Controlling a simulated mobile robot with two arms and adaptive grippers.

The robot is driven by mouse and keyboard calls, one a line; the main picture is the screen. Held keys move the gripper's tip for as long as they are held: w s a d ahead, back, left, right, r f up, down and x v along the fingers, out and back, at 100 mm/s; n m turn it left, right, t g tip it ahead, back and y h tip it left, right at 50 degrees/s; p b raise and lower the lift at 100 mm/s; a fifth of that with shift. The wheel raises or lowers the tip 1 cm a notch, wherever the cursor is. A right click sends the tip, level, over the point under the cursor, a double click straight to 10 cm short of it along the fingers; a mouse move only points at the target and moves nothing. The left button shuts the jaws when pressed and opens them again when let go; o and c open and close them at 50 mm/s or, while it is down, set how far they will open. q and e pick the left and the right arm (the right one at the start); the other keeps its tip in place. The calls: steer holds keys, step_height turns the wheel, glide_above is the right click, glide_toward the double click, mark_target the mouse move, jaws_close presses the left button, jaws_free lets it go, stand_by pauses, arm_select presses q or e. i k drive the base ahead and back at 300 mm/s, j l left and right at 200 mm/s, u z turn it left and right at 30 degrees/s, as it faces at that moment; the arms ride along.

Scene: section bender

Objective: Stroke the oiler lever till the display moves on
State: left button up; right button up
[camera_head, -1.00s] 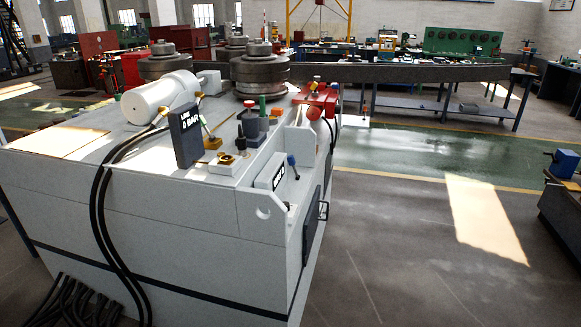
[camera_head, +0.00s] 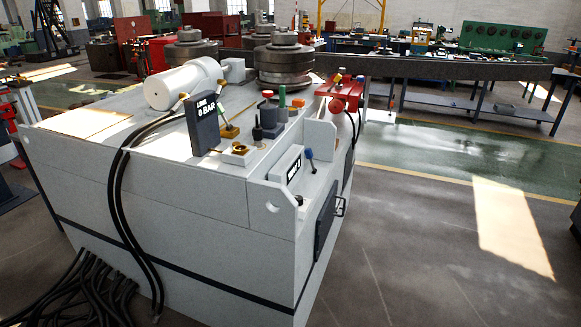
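The dark display box (camera_head: 203,120) stands upright on the light grey machine (camera_head: 180,215) and reads "LINE 0 BAR". A second, short lever with a blue knob (camera_head: 309,155) stands near the front right corner, by a small white box with a dark readout (camera_head: 293,172) too small to read surely. I cannot tell for certain which lever is the oiler's. Neither of my grippers is in view.
Black hoses (camera_head: 118,200) run from the machine top down its front to the floor. The floor to the right (camera_head: 420,250) is clear.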

mark_target(309, 154)
steer(key=i+l+u, duration=0.3)
steer(key=l, duration=0.45)
steer(key=l+u, duration=0.3)
steer(key=l, duration=0.4)
steer(key=l+u, duration=0.25)
steer(key=l, duration=0.55)
